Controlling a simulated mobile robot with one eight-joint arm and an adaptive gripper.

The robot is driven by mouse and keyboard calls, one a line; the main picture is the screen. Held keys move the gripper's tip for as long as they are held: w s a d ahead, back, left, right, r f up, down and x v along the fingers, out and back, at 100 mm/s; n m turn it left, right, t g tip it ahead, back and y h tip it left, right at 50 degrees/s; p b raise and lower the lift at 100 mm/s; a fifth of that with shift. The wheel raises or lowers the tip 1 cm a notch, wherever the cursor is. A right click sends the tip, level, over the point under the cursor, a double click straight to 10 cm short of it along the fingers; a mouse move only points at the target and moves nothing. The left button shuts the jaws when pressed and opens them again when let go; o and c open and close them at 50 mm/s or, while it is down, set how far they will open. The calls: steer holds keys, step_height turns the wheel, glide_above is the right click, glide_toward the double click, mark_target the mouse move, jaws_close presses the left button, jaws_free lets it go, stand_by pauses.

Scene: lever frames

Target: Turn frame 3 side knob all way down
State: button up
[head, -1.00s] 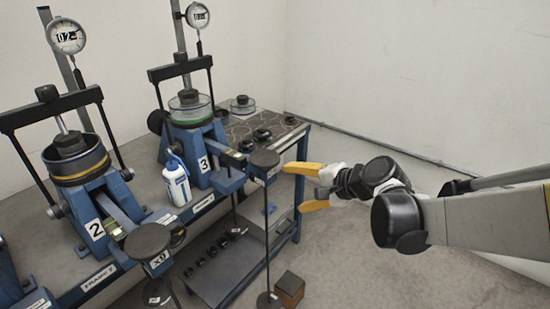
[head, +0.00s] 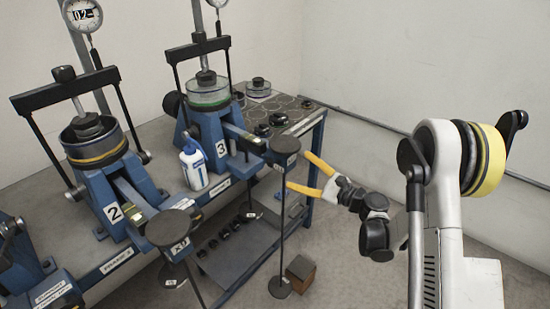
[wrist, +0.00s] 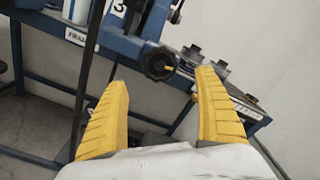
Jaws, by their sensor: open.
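Frame 3 (head: 211,139) is a blue stand with a "3" label, a round cell on top and a lever arm toward the front right. In the wrist view, a black lobed knob (wrist: 158,63) with a small yellow mark sits on blue metal beside the "3" label; it appears to be the side knob. My gripper (head: 297,171) is open and empty, its yellow fingers pointing left toward the hanger of frame 3. In the wrist view, the knob shows between and beyond the open fingers (wrist: 163,82), apart from them. I cannot make out this knob in the head view.
The hanger's round plate (head: 284,144) and thin rod (head: 281,225) stand close to my fingertips. A white bottle (head: 193,166) stands left of frame 3. Frame 2 (head: 105,200) is further left. Loose black weights (head: 278,118) lie on the bench behind.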

steer(key=x, duration=0.9)
steer(key=shift+w+a, duration=0.1)
steer(key=shift+a, duration=0.1)
steer(key=c, duration=1.4)
